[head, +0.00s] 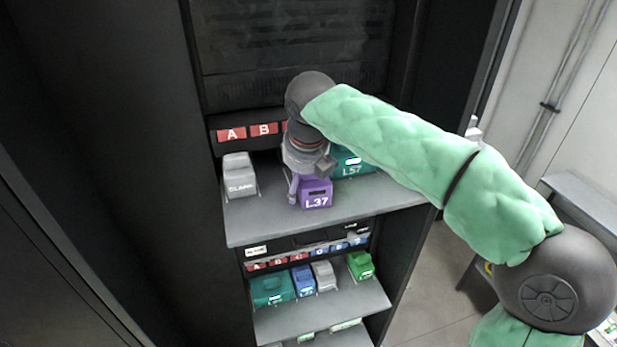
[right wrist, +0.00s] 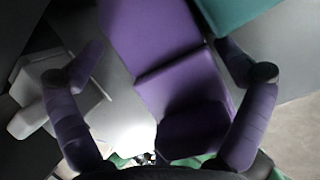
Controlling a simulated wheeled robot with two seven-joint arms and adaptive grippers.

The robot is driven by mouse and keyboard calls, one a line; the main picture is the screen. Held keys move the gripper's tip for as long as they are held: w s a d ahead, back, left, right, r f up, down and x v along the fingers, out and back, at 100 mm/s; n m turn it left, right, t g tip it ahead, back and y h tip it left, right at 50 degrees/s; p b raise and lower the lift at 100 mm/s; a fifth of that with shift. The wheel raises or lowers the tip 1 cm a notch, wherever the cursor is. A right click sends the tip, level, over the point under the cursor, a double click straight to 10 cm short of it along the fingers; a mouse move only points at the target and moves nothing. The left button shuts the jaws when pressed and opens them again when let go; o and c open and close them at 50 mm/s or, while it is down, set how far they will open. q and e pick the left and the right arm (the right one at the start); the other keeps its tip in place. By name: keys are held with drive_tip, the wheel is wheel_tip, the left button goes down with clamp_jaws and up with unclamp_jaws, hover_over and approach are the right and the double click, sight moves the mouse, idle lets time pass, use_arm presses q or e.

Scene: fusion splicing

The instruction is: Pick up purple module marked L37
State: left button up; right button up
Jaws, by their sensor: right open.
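The purple module marked L37 (head: 317,196) stands on the upper grey shelf, its label facing out. My right gripper (head: 309,180) is over it from above, with one finger showing beside the module's left side. In the right wrist view the purple module (right wrist: 180,85) lies between the two spread fingers of the right gripper (right wrist: 160,58). Gaps show between the fingers and the module, wider on the left. The gripper is open and holds nothing. My left gripper is not in view.
A grey module marked BLANK (head: 239,176) stands left on the upper shelf (head: 262,222). A teal module marked L57 (head: 352,161) stands close behind to the right, partly covered by my arm. A lower shelf (head: 330,306) holds several coloured modules. Red A and B labels line the back.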

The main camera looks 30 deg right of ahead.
drive_tip(key=shift+s+d, duration=0.1)
drive_tip(key=shift+s, duration=0.1)
drive_tip(key=c, duration=1.2)
drive_tip(key=shift+o, duration=0.2)
drive_tip(key=shift+r, duration=0.1)
